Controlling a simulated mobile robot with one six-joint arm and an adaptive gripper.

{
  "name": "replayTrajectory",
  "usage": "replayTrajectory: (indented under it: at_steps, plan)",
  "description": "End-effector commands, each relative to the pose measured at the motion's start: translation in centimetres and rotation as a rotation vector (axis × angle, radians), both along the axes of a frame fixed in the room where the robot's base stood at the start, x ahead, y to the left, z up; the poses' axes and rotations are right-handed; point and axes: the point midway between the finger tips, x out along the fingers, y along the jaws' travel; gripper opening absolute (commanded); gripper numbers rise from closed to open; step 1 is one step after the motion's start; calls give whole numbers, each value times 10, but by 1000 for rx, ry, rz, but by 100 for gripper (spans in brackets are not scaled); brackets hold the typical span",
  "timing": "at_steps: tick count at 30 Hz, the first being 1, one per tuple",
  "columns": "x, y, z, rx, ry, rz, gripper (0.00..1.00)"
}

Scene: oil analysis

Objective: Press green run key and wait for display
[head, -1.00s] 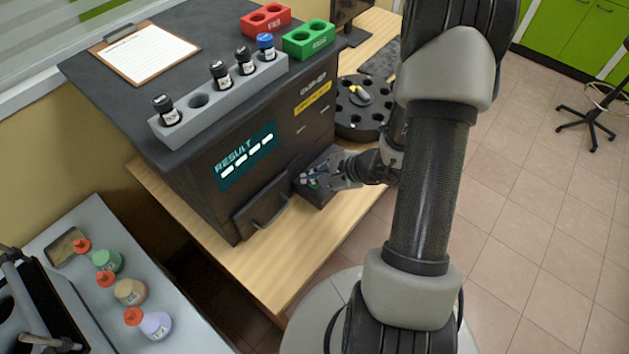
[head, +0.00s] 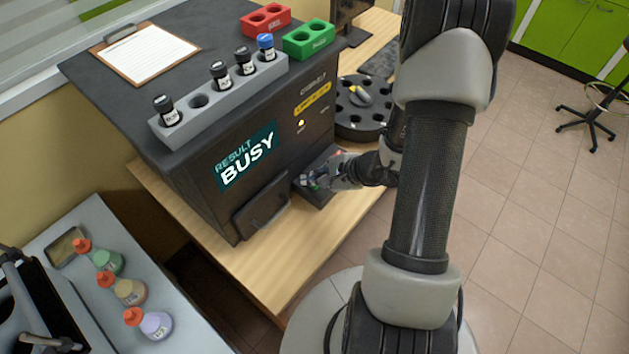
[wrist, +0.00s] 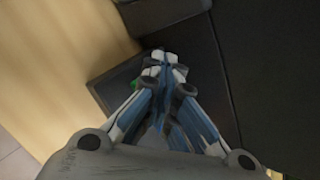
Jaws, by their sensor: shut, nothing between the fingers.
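The dark analyser (head: 185,185) stands on the wooden bench. Its display (head: 246,157) reads "RESULT BUSY" in white on teal. A small light (head: 301,122) on its front glows pale yellow. My gripper (head: 308,182) is at the low key ledge (head: 322,197) on the analyser's front, fingers closed and empty. In the wrist view my gripper (wrist: 163,62) has its fingertips together over the dark ledge (wrist: 112,88). A sliver of the green key (wrist: 134,84) shows beside the fingers; the rest is hidden. I cannot tell whether the fingertips touch it.
A grey rack (head: 218,103) with several capped vials, a red block (head: 265,18), a green block (head: 309,39) and a clipboard (head: 144,52) lie on top. A handled drawer (head: 262,210) is left of my gripper. A round black carousel (head: 361,118) stands right.

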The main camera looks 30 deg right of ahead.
Motion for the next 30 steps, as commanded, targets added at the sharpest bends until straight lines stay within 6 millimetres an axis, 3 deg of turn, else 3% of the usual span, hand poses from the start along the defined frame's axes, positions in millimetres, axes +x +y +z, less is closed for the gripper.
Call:
replayTrajectory:
  at_steps: [9, 22, 30]
  plan:
    - [0, 0, 17, 0, 0, 0, 0]
    - [0, 0, 21, 0, 0, 0, 0]
    - [0, 0, 47, -1, -1, 0, 0]
